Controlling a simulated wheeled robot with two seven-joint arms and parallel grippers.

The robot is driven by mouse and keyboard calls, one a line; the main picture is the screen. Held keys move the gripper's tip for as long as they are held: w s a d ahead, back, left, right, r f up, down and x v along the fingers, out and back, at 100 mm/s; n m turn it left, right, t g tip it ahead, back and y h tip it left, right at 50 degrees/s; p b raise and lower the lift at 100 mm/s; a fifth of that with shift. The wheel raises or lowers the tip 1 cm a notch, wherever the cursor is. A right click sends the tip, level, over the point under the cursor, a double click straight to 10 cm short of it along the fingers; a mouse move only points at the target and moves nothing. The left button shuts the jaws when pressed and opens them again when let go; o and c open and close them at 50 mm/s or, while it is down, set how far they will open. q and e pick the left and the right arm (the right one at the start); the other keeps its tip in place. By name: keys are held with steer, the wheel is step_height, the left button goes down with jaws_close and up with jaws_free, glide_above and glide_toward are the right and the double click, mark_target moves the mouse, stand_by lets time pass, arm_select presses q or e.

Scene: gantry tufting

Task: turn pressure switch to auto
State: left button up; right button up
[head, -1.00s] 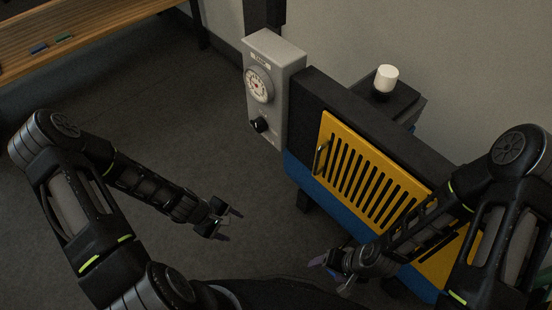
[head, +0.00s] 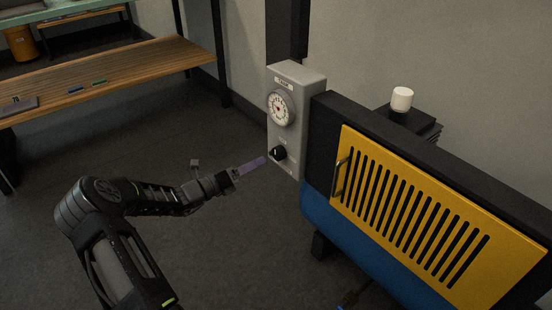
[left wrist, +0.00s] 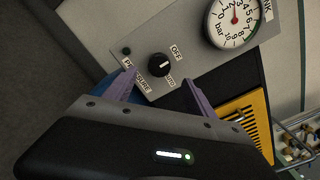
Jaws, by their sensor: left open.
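The pressure switch is a black round knob (head: 278,153) low on a grey control box (head: 285,170). In the left wrist view the knob (left wrist: 159,65) has a white mark that seems to point to the OFF side. Labels OFF (left wrist: 176,52) and AUTO (left wrist: 172,82) stand beside it, and a PRESSURE label (left wrist: 137,77) lies near one finger. My left gripper (head: 253,166) is open and empty, just left of the knob in the head view. Its purple fingers (left wrist: 160,92) point at the panel, spread wider than the knob and seemingly short of it. My right gripper is not visible.
A pressure gauge (head: 280,107) sits above the knob. A blue tank (head: 330,219) with a yellow slatted panel (head: 350,205) and handle (head: 340,177) stands right of the box. A wooden bench (head: 140,69) is at the back left.

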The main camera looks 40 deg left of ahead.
mark_target(275, 155)
arm_select(q)
steer(key=b+x, duration=0.2)
steer(key=x, duration=0.5)
steer(key=shift+w+f+b, duration=0.1)
steer(key=shift+f+b, duration=0.05)
steer(key=shift+b, duration=0.25)
steer(key=shift+w+d, duration=0.15)
steer(key=shift+w, duration=0.15)
steer(key=shift+c, duration=0.4)
steer(key=c, duration=1.3)
